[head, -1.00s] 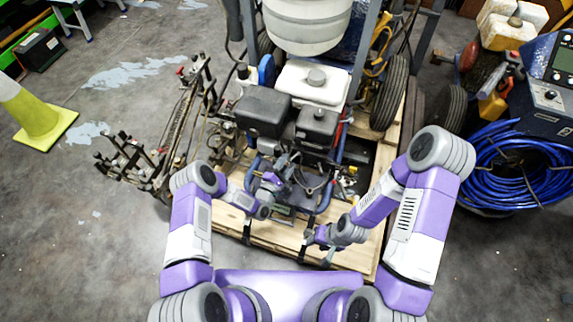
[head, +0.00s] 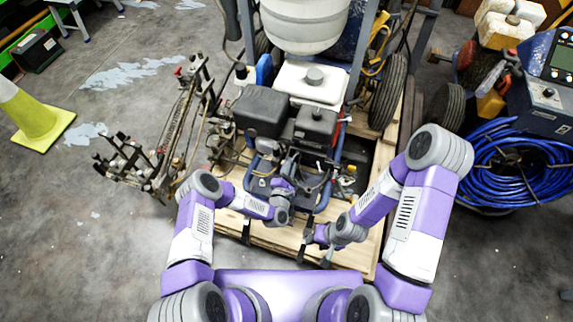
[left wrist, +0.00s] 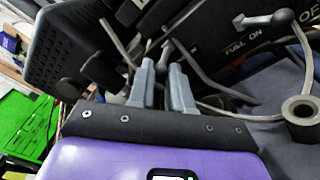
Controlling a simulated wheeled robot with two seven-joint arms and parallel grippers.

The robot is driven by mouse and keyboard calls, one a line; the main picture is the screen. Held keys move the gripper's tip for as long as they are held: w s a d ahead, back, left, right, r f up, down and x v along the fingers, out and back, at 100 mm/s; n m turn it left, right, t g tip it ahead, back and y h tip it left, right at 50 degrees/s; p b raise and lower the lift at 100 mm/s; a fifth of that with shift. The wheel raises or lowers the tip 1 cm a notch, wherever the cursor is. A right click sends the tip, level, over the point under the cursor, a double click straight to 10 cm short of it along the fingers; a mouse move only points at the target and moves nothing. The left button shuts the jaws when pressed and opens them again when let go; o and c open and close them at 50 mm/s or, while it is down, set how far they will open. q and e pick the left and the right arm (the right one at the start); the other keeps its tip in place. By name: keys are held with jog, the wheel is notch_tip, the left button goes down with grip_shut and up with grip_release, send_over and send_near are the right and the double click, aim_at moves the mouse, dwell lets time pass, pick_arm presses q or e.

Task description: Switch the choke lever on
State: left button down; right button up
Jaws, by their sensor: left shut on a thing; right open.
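In the left wrist view, my left gripper (left wrist: 166,82) has its grey fingers close together, shut on a small grey lever (left wrist: 165,52) at the engine. The lever is mostly hidden between the fingertips; I take it for the choke lever. In the head view, my left gripper (head: 289,178) is at the front of the line striper's engine (head: 315,127), and the lever is too small to make out there. My right gripper (head: 309,243) is open and empty, low over the front of the wooden pallet, apart from the engine.
Another grey lever (left wrist: 272,19) stands at a dark panel with the words FULL ON and part of OFF. Bent rods and a cable run close around the left fingers. A black box (head: 262,110) stands left of the engine. A blue hose coil (head: 515,165) lies at right.

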pick_arm(q)
jog(key=shift+s+d+n+g+y, duration=0.1)
jog(key=shift+d+n+g+y, duration=0.25)
jog(key=shift+d+n+y, duration=1.05)
jog(key=shift+s+d+n+g+y, duration=0.1)
jog(key=shift+d+n+g+y, duration=0.25)
jog(key=shift+n+y, duration=2)
jog(key=shift+s+d+n+g+y, duration=0.1)
jog(key=shift+d+n+g+y, duration=0.45)
jog(key=shift+y, duration=2.5)
jog(key=shift+w+d+n, duration=0.15)
jog(key=shift+d+n, duration=0.15)
jog(key=shift+d, duration=0.05)
jog(key=c, duration=1.1)
grip_release()
jog(key=shift+o, duration=0.2)
